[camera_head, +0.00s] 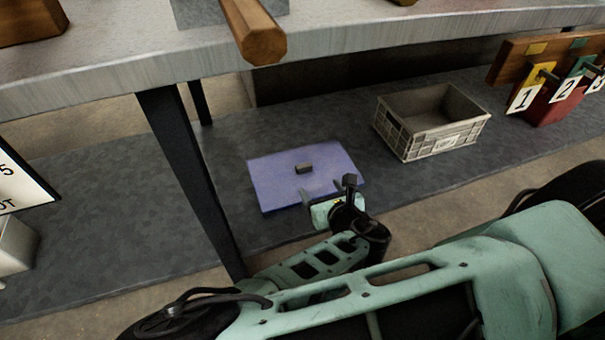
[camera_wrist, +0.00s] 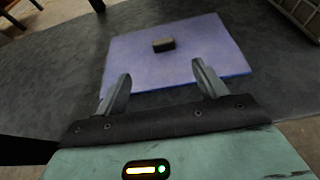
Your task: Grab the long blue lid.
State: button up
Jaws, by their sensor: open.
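The long blue lid (camera_head: 280,178) lies flat on the dark lower shelf, a blue-violet rectangle with a small dark block-shaped handle (camera_head: 304,169) near its middle. In the wrist view the lid (camera_wrist: 132,62) fills the upper middle, with its handle (camera_wrist: 163,44) beyond my fingertips. My gripper (camera_head: 325,190) is over the lid's near right part, open and empty. In the wrist view the two fingers of my gripper (camera_wrist: 160,74) stand wide apart, with the handle ahead between their lines. I cannot tell the exact height of the fingers above the lid.
A grey crate (camera_head: 432,138) stands right of the lid on the shelf (camera_head: 120,210). A dark table leg (camera_head: 190,170) rises just left of the lid. The tabletop (camera_head: 150,65) overhangs above.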

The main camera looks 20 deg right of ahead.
jog(key=b, duration=0.4)
send_near(304, 165)
jog(key=shift+w+a+f, duration=0.15)
jog(key=shift+w+f, duration=0.1)
jog(key=shift+w, duration=0.3)
jog(key=shift+w+a+f, duration=0.15)
jog(key=shift+w+f, duration=0.1)
jog(key=shift+w, duration=0.3)
jog(key=b+x, duration=0.2)
jog(key=x, duration=0.1)
jog(key=b+x, duration=0.2)
jog(key=shift+d+f, duration=0.15)
jog(key=shift+d, duration=0.15)
jog(key=c, duration=1.2)
jog(key=shift+w, duration=0.1)
jog(key=shift+c, duration=0.7)
jog(key=shift+r, duration=0.2)
